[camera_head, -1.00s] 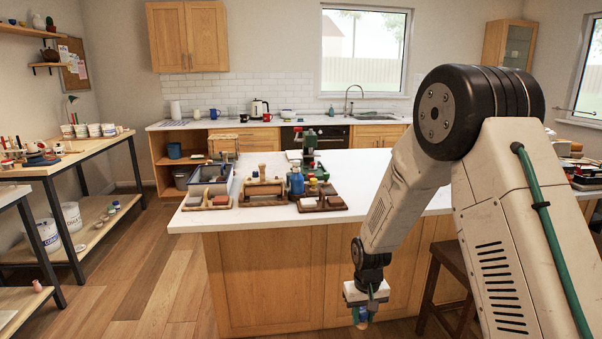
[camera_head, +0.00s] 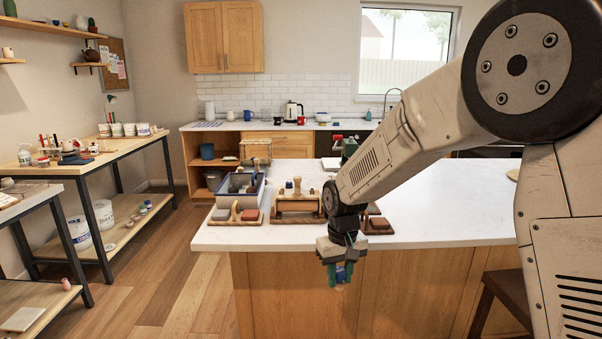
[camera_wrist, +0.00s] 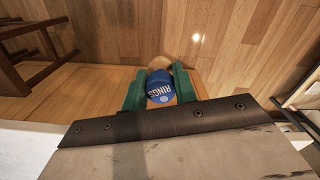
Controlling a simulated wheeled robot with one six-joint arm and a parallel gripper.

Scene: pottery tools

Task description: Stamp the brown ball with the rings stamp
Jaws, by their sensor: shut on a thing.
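My gripper (camera_head: 340,272) hangs in front of the island's front edge and points down. It is shut on the rings stamp (camera_wrist: 160,90), a blue piece with "RINGS" in white letters and a pale wooden round end beyond it. In the wrist view the green fingers of my gripper (camera_wrist: 160,92) press on both sides of the stamp. In the head view only a bit of the stamp's blue (camera_head: 346,272) shows between the fingers. I cannot make out the brown ball in any view.
A dark stool (camera_head: 510,290) stands at right.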

